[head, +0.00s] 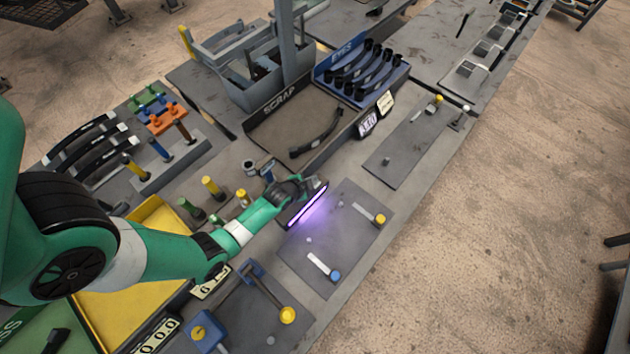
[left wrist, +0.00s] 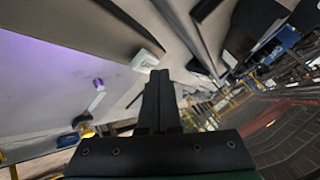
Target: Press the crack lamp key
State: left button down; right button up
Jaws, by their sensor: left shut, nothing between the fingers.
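My left gripper (head: 298,183) is shut and empty, right at the lamp's dark housing. In the left wrist view the shut fingers (left wrist: 160,82) point up the picture, close to a small pale block (left wrist: 146,61) at the end of a dark bar. I cannot tell whether they touch it or whether that block is the key. In the head view the key is not clearly visible. My right gripper is not in view.
The grey plate (head: 345,240) holds a yellow-knobbed lever (head: 379,219) and a blue-knobbed lever (head: 335,275). Behind the lamp is the SCRAP tray (head: 270,135) with a dark curved spring (head: 318,137) in it. A blue rack (head: 325,73) holds several dark pieces. Coloured posts (head: 212,187) stand left of my gripper.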

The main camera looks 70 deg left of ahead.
pick_arm(q)
jog(key=shift+f, duration=0.15)
jog(key=shift+f+b, duration=0.35)
jog(key=shift+b, duration=0.1)
jog(key=shift+f, duration=0.1)
jog(key=shift+r+p, duration=0.45)
jog(key=shift+r, duration=0.15)
notch_tip(320, 180, up, 6)
jog(key=p, duration=0.6)
jog(key=shift+r, duration=0.1)
